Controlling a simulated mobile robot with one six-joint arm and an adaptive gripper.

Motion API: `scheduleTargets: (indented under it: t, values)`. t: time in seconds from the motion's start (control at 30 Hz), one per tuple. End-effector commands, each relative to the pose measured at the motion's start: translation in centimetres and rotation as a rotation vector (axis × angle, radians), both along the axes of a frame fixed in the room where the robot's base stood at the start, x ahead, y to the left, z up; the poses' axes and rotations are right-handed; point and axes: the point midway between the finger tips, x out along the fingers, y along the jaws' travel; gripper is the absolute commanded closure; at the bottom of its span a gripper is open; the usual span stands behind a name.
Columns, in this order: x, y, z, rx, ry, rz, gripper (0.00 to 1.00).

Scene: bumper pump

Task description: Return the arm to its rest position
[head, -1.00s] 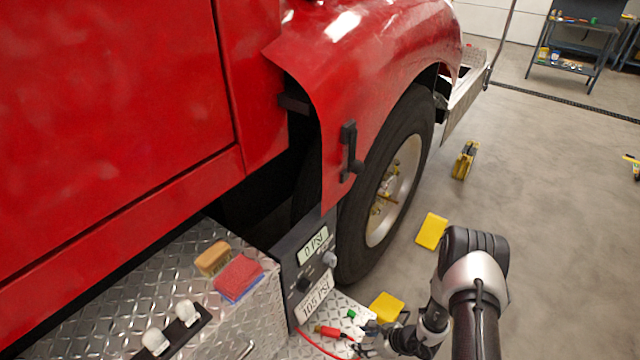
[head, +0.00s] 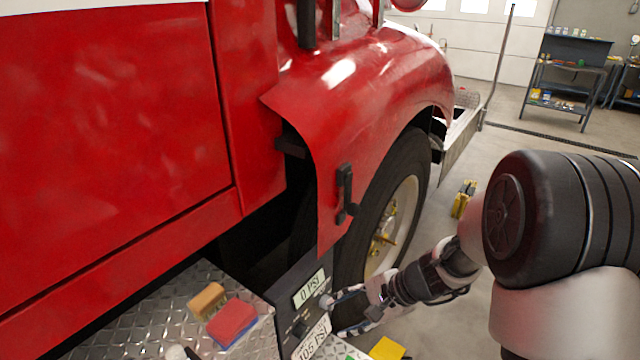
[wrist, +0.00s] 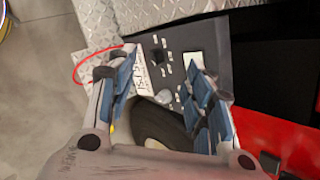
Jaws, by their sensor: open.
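My gripper (head: 334,314) is open and empty, with its fingers reaching left toward the grey pump panel (head: 288,285). In the wrist view my gripper (wrist: 160,72) has its blue-padded fingers wide apart, with the panel (wrist: 182,45) showing between and beyond them. A silver knob (wrist: 163,96) on the panel shows between the fingers; I cannot tell any contact. The panel carries a "0 PSI" display (head: 309,288) and a "105 PSI" label (head: 312,340). My arm is raised at the right of the head view.
The red truck's fender (head: 355,75) and tyre (head: 362,225) stand close beside the gripper. A tan sponge (head: 207,300) and a red one (head: 232,321) lie on the diamond-plate step (head: 150,322). Yellow blocks (head: 387,348) are on the floor. Open floor lies at right.

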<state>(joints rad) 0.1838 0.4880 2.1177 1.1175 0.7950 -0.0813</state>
Motion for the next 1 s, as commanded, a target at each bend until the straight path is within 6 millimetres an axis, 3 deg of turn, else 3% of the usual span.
scheduleTargets:
  t: [0.03, 0.1, 0.4, 0.7, 1.0]
  values:
    - [-1.2, 0.4, 2.5, -0.035, -0.045, 0.067, 0.53]
    - [-3.1, 0.5, 5.1, -0.091, -0.096, 0.160, 0.53]
    - [-12.5, -0.9, 12.9, -0.386, -0.291, 0.513, 0.53]
    - [-20.5, -5.4, 16.6, -0.743, -0.444, 0.751, 0.53]
    - [-23.1, -8.0, 17.5, -0.916, -0.493, 0.820, 0.53]
